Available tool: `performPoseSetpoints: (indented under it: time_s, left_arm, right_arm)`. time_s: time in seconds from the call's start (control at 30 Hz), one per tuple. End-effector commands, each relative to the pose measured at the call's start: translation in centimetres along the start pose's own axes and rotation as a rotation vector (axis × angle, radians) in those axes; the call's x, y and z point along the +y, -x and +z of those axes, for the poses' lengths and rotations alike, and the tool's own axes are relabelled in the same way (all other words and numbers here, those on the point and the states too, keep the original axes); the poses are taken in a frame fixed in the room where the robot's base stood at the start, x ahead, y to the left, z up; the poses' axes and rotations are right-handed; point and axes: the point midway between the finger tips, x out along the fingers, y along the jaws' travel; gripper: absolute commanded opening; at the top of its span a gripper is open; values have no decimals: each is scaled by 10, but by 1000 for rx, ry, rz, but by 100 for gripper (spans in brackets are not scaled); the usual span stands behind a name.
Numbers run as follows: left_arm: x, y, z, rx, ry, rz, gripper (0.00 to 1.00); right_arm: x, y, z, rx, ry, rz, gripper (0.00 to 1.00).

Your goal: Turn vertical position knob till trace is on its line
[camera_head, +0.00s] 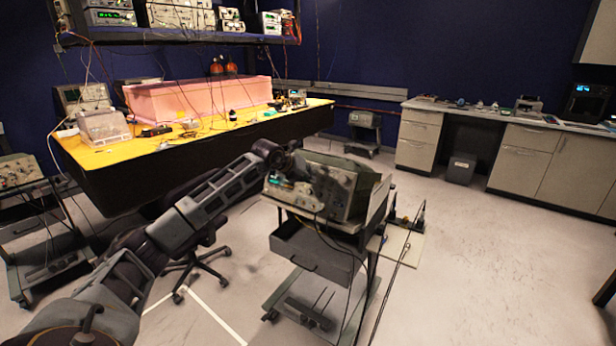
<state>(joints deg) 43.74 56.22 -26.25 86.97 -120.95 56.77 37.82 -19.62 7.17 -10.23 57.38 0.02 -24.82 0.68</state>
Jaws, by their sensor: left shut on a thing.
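An oscilloscope (347,190) stands on top of a grey wheeled cart (318,252) in the middle of the view. My left arm reaches in from the lower left, and its gripper (294,166) is at the upper front of the oscilloscope. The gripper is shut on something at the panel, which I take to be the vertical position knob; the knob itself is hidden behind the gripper. My right gripper is not in view.
A yellow-topped bench (310,106) with a pink foam enclosure (200,101) stands behind my arm. A wheeled chair base (197,262) is under it. Cables hang from the cart. A second cart (20,220) is at the far left. The floor at right is clear.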

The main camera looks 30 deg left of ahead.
Motion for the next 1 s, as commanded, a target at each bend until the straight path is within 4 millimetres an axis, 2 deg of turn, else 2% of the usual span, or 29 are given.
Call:
performPoseSetpoints:
  time_s: [0.67,1.0]
  left_arm:
    - [-1,-2,-4,-1,-374,98,0]
    - [-2,-3,-6,-7,-594,155,0]
  right_arm:
    - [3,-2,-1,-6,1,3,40]
    - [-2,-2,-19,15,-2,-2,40]
